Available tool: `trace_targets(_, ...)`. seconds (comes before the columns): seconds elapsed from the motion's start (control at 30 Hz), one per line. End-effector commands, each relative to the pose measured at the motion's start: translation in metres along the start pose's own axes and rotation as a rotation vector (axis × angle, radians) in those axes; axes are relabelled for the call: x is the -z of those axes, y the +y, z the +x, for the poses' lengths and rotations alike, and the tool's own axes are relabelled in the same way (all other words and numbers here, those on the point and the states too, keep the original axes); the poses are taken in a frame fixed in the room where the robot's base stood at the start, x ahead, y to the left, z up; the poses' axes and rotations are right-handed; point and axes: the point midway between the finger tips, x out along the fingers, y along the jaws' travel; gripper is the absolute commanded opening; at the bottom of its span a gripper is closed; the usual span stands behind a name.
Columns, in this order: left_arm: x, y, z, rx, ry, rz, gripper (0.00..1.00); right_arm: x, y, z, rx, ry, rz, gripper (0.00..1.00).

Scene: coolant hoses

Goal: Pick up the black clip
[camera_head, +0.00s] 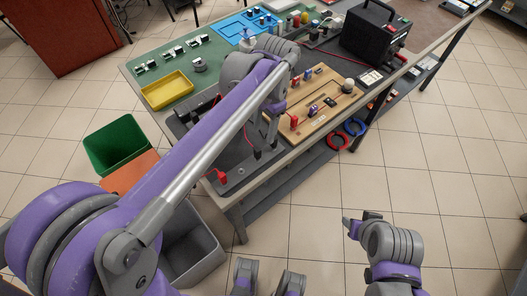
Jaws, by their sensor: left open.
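My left gripper (264,138) is open and points down over the near part of the workbench, above a dark grey board (238,176). A small black piece that looks like the black clip (257,155) is on that board, just below the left fingertips. A gap between the fingers and the clip is hard to judge. A red clip (221,177) is at the board's near left, apart from the gripper. My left forearm hides part of the board. My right gripper (361,217) is beyond the bench's front edge, over the floor; its jaw opening is unclear.
A wooden board (336,117) with small fittings lies right of the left gripper. A yellow tray (167,91) and a green mat (200,50) are behind. A black box with a handle (374,34) stands at back right. A green bin (112,143) and a grey bin (195,262) stand left.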

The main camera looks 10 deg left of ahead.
Motion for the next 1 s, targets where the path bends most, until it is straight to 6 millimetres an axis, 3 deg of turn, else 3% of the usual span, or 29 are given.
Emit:
trace_targets(0.23, -0.002, 0.0, 0.037, 0.0, -0.001, 0.0, 0.55, -0.002, 0.0, 0.003, 0.0, -0.001, 0.0, 0.5)
trace_targets(0.47, -0.003, 0.0, 0.056, 0.0, -0.001, 0.0, 0.55, -0.003, 0.0, 0.005, 0.0, -0.002, 0.0, 0.5)
trace_targets(0.73, -0.01, -0.001, 0.094, 0.0, -0.001, -0.001, 0.55, -0.005, 0.0, 0.007, 0.0, -0.003, 0.0, 0.5)
trace_targets(1.0, -0.01, -0.001, 0.105, 0.0, 0.0, 0.0, 0.55, -0.005, 0.0, 0.008, 0.0, -0.003, 0.0, 0.5)
